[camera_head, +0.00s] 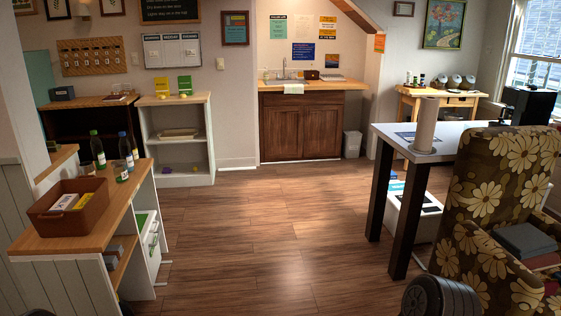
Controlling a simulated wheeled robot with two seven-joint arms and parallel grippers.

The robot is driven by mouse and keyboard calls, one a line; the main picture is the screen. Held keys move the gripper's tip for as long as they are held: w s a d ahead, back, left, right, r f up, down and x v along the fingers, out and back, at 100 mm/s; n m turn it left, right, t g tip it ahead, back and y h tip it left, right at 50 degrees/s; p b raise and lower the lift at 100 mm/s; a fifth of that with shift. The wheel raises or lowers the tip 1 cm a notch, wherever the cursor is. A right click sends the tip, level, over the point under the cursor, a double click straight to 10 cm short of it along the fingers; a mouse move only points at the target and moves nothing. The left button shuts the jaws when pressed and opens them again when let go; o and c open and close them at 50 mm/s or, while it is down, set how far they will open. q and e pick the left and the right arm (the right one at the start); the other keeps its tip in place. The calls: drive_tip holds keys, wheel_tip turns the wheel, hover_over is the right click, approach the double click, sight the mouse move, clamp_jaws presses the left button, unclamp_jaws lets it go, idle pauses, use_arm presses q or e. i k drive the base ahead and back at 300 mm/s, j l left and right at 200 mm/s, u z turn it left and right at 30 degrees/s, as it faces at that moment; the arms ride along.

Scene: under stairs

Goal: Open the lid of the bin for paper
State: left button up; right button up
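No bin marked for paper can be made out for certain. A small pale bin (352,144) stands on the floor to the right of the sink cabinet. A white box-like container (403,214) with dark and blue patches on top stands under the tall white table at the right. A white front with a handle and some green (148,238) shows in the side of the left wooden counter. I cannot tell which of these is for paper, or read any label on them.
The wooden floor (255,225) is clear in the middle. The left counter (110,222) holds a brown basket (65,221) and bottles. The dark-legged white table (460,137) and a flowered armchair (490,205) block the right. The sink cabinet (303,127) is at the back.

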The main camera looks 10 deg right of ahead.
sight(395, 186)
drive_tip(key=i, duration=1.7)
drive_tip(key=i+z, duration=0.1)
drive_tip(key=i, duration=1.6)
drive_tip(key=i+j, duration=0.1)
drive_tip(key=i, duration=1.6)
drive_tip(key=i+z, duration=0.45)
drive_tip(key=i+j+z, duration=0.25)
drive_tip(key=z, duration=0.15)
drive_tip(key=i+j+z, duration=1)
drive_tip(key=j+z, duration=0.3)
drive_tip(key=i+j+z, duration=0.15)
drive_tip(key=j+z, duration=0.25)
drive_tip(key=j, duration=0.35)
drive_tip(key=j+z, duration=0.45)
drive_tip(key=j, duration=0.25)
drive_tip(key=k+j+z, duration=0.1)
drive_tip(key=j+z, duration=0.3)
drive_tip(key=j, duration=0.35)
drive_tip(key=i+j+z, duration=0.3)
drive_tip(key=i+j, duration=0.45)
drive_tip(key=i, duration=0.4)
drive_tip(key=i+j+z, duration=0.3)
drive_tip(key=i+j, duration=0.75)
drive_tip(key=i+l, duration=0.25)
drive_tip(key=l, duration=0.2)
